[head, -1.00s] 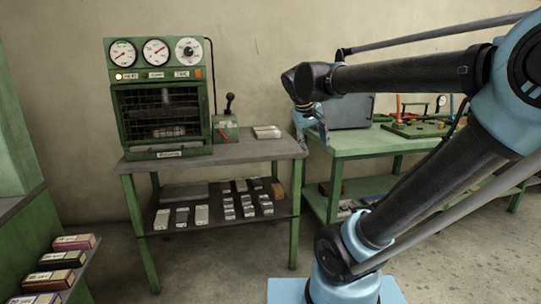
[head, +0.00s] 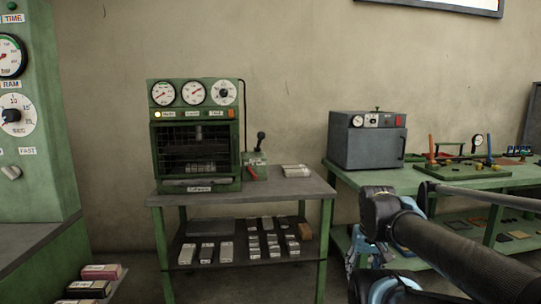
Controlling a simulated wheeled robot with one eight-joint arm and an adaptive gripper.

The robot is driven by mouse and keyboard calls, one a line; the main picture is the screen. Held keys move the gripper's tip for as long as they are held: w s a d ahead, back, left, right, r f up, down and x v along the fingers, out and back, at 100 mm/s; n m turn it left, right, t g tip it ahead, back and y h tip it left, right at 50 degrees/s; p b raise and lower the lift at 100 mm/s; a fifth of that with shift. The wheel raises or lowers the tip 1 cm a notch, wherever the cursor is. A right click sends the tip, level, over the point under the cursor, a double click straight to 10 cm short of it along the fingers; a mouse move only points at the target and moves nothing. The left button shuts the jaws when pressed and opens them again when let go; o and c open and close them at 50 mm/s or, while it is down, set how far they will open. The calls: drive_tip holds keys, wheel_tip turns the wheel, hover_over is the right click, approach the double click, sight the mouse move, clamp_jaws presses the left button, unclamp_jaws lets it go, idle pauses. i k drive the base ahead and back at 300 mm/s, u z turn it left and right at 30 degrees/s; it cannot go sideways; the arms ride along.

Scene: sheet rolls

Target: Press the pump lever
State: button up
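The pump lever (head: 261,140) is a dark stick with a round black knob, standing nearly upright. It rises from a small green pump box (head: 257,160) with a red handle (head: 252,173) on its front. The box stands right of the green press (head: 197,128) on the bench. My gripper (head: 359,250) is partly visible below the dark arm link, right of the bench and well apart from the lever. Its fingers are too small and covered to tell whether they are open.
The grey-topped bench (head: 290,190) has pale sheets (head: 296,170) at its right and several labelled blocks on its lower shelf. A second green table (head: 400,180) carries a grey oven (head: 367,140). A green cabinet with dials (head: 38,180) stands at the left. Floor is free before the bench.

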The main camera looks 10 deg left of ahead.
sight(260, 136)
drive_tip(key=z, duration=0.4)
drive_tip(key=k, duration=1.1)
drive_tip(key=u, duration=0.9)
drive_tip(key=i, duration=1)
drive_tip(key=z, duration=0.05)
